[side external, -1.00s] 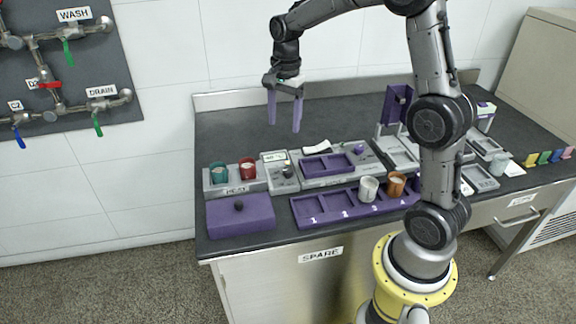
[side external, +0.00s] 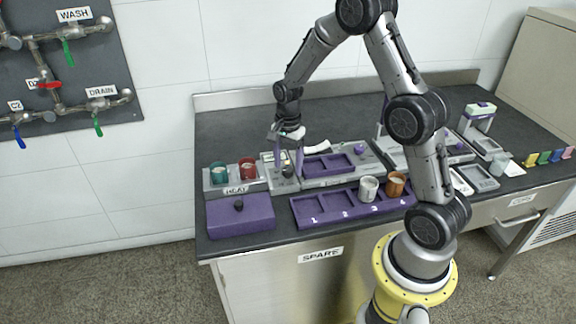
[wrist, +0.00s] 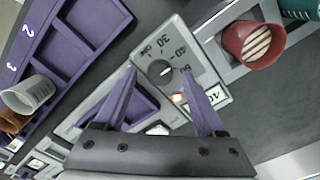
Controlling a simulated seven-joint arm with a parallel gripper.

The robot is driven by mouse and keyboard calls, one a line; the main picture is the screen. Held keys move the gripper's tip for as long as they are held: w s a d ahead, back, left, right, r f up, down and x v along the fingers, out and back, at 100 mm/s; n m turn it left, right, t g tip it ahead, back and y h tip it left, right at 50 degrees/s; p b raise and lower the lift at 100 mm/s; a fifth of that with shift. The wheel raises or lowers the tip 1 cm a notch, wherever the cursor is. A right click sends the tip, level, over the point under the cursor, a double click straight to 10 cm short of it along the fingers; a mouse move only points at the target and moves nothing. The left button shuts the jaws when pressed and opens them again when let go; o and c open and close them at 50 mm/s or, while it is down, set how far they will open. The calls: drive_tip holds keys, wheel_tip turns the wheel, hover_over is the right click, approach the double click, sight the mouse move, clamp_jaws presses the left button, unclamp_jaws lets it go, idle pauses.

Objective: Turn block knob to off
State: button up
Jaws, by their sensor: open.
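The block knob (wrist: 158,72) is a dark round knob with a light pointer mark on a grey panel. The panel carries a dial with "30", "40" and a small further label, and a small glowing light beside the knob. In the side external view the knob (side external: 287,171) sits on the grey unit right of the heat block. My gripper (side external: 289,172) is open and lowered over this unit. In the wrist view its purple fingers (wrist: 164,74) stand apart, one on either side of the knob, with nothing visible between them but the knob. I cannot tell whether they touch it.
The heat block (side external: 237,188) holds a teal cup (side external: 218,171) and a red cup (side external: 247,169) just left of the knob. A purple lidded box (side external: 240,214) and a numbered purple tray (side external: 306,220) stand in front. A purple two-pocket tray (side external: 316,166) lies close on the right.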

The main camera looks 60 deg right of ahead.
drive_tip(key=shift+f, duration=0.5)
clamp_jaws()
